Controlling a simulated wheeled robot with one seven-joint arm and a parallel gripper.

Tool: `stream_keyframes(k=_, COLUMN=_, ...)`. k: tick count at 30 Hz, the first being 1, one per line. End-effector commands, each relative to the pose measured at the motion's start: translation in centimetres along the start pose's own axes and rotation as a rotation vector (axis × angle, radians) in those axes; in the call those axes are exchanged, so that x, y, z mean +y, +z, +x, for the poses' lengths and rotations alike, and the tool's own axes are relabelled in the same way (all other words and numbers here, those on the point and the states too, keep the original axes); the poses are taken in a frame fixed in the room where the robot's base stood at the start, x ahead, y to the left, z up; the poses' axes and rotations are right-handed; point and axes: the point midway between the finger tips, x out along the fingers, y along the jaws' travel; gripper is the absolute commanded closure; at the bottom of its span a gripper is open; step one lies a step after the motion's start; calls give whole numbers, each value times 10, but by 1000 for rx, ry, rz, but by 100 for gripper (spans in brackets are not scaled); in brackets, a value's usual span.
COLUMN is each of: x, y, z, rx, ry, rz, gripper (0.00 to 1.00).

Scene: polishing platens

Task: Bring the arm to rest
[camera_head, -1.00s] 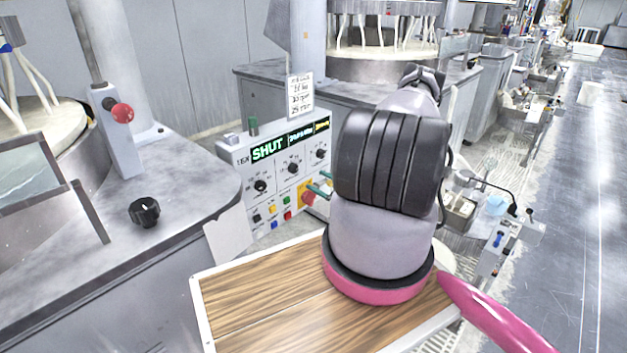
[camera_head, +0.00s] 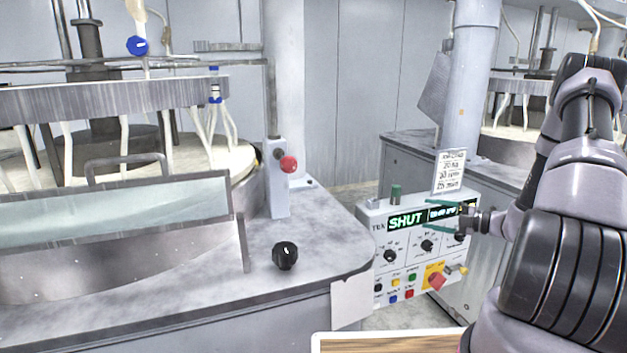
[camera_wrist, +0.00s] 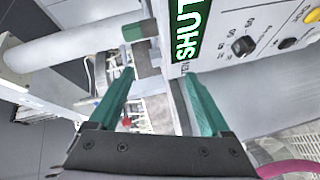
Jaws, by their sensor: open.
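My gripper (camera_head: 430,215) is at the right in the head view, at the end of my raised arm. Its two green fingers are apart, with nothing between them. They overlap the upper part of the control panel (camera_head: 383,278), whose green display reads SHUT; contact cannot be told. In the wrist view my gripper (camera_wrist: 158,74) is open and empty, with the panel (camera_wrist: 235,75) at the upper right, close to the right finger.
A grey polishing bench (camera_head: 225,275) with a black knob (camera_head: 286,256) and a red button (camera_head: 289,164) fills the left. A paper sign (camera_head: 450,171) stands behind the panel. A wooden board (camera_head: 390,343) lies at the bottom edge. A second machine stands behind my arm.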

Motion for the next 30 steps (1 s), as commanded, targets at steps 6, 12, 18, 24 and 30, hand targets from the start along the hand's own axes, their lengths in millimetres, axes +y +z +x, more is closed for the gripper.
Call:
stream_keyframes(k=6, x=73, y=-82, z=19, rx=244, ry=-199, rz=-576, gripper=19)
stream_keyframes(k=12, x=118, y=-156, z=19, rx=482, ry=-329, rz=-1104, gripper=19)
stream_keyframes(k=18, x=150, y=-224, z=5, rx=737, ry=-417, rz=-1628, gripper=19)
stream_keyframes(k=24, x=175, y=-282, z=-21, rx=1005, ry=-473, rz=-2146, gripper=19)
stream_keyframes(k=30, x=196, y=-330, z=-53, rx=1291, ry=-511, rz=-2646, gripper=19)
